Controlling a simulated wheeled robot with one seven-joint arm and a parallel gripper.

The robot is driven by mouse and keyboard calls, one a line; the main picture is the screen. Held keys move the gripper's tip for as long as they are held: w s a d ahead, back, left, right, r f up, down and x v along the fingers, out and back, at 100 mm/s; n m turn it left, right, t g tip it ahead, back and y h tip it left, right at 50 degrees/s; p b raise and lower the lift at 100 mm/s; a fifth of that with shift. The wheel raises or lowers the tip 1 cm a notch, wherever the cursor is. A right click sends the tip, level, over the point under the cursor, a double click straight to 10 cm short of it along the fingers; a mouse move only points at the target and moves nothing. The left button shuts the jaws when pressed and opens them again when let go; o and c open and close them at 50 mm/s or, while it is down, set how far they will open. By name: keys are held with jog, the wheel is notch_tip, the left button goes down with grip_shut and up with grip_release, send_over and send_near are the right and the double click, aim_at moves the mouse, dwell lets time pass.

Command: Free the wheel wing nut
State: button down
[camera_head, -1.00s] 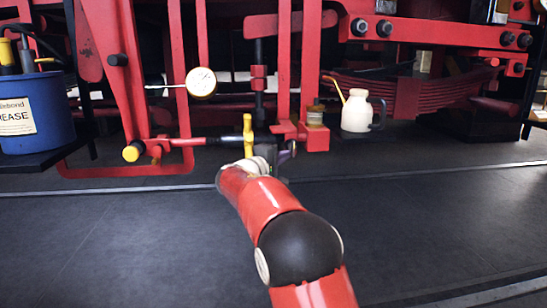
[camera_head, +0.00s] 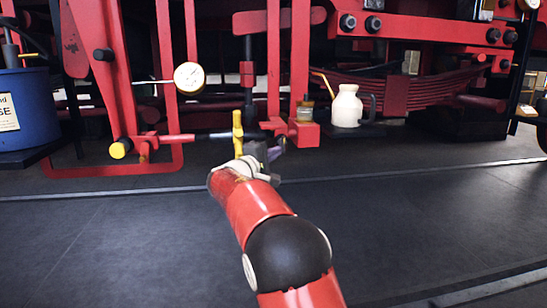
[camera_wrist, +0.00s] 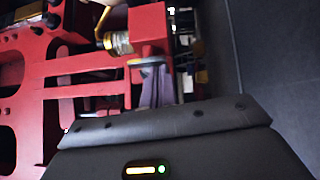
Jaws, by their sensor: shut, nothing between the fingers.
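A yellow upright piece (camera_head: 238,132) stands on a dark horizontal rod just behind my wrist in the head view; it may be the wing nut, but I cannot tell for sure. My gripper (camera_head: 277,150) is just right of it, below a red block (camera_head: 303,133), and partly hidden by my wrist. In the wrist view my gripper (camera_wrist: 154,70) is shut and empty, its purple-grey fingers pointing at the red block (camera_wrist: 150,28). I cannot tell whether they touch it. No clear wing nut shows between the fingers.
A small jar (camera_head: 305,110) sits on the red block, with a cream oil can (camera_head: 346,108) to its right. A blue tub (camera_head: 25,108) stands far left. The dark floor (camera_head: 110,240) is clear.

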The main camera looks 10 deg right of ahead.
jog(key=shift+d+f+n+t+h+b, duration=0.15)
jog(key=shift+n+t+b, duration=0.25)
jog(key=shift+b, duration=0.6)
jog(key=shift+d+f+n+t+h+b, duration=0.1)
jog(key=shift+f+n+t+h+b, duration=0.3)
jog(key=shift+b, duration=0.6)
jog(key=shift+d+r, duration=0.2)
jog(key=shift+r, duration=0.15)
